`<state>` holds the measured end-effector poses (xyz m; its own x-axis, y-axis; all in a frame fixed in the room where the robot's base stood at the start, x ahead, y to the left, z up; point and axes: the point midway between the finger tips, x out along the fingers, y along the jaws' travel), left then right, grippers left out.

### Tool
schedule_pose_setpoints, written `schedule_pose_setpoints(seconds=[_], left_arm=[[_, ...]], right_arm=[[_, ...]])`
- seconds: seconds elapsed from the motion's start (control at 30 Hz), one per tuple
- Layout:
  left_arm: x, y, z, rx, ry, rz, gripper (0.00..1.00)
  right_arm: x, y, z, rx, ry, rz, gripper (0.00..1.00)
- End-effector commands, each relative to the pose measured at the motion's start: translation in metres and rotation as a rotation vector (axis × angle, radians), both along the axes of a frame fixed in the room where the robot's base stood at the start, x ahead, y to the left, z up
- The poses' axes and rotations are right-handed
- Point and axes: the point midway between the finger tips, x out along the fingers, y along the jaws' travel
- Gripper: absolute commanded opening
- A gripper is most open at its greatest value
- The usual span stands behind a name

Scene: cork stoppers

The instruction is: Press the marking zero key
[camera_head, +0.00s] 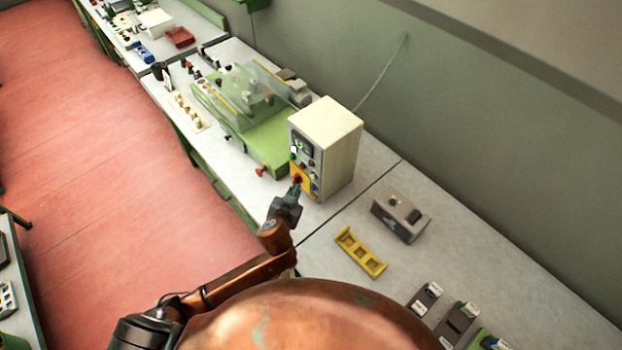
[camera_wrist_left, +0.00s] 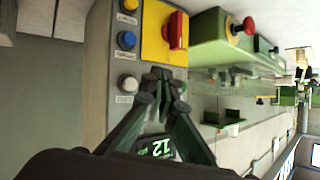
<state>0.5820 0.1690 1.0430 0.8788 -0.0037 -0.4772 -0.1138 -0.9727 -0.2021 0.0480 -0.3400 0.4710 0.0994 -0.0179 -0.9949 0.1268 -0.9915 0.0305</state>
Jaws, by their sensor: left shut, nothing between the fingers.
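The cream control box (camera_head: 335,135) stands on the bench, its key panel facing my left arm. In the left wrist view the panel has a yellow key (camera_wrist_left: 129,5), a blue key (camera_wrist_left: 126,40) and a white key (camera_wrist_left: 128,84) in a row, each with a label too small to read. I cannot tell which is the marking zero key. My left gripper (camera_wrist_left: 161,76) is shut and empty in front of the panel, beside the white key in the picture. Any contact is unclear. A green-lit display (camera_wrist_left: 160,147) shows between the fingers. My right gripper is not in view.
A red switch (camera_wrist_left: 175,30) on a yellow plate (camera_wrist_left: 154,35) is close to the fingertips. A green machine (camera_head: 262,135) with a clear guard stands beside the box. A grey box (camera_head: 401,216) and a yellow holder (camera_head: 361,254) lie on the nearer bench.

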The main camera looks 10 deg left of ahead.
Motion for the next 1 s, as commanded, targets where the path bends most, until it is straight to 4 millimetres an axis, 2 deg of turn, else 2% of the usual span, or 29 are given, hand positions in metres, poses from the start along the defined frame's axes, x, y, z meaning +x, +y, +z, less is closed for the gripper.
schedule_pose_setpoints(seconds=[0.1, 0.33, 1.0], left_arm=[[0.012, -0.011, 0.000, -0.002, -0.002, -0.001, 0.00], [0.026, -0.021, 0.001, -0.001, -0.002, -0.001, 0.00], [0.028, -0.023, 0.001, 0.000, -0.001, -0.002, 0.00]], right_arm=[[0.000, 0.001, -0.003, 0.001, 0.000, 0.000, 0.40], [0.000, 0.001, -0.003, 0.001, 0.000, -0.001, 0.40], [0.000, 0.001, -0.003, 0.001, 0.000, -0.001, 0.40]])
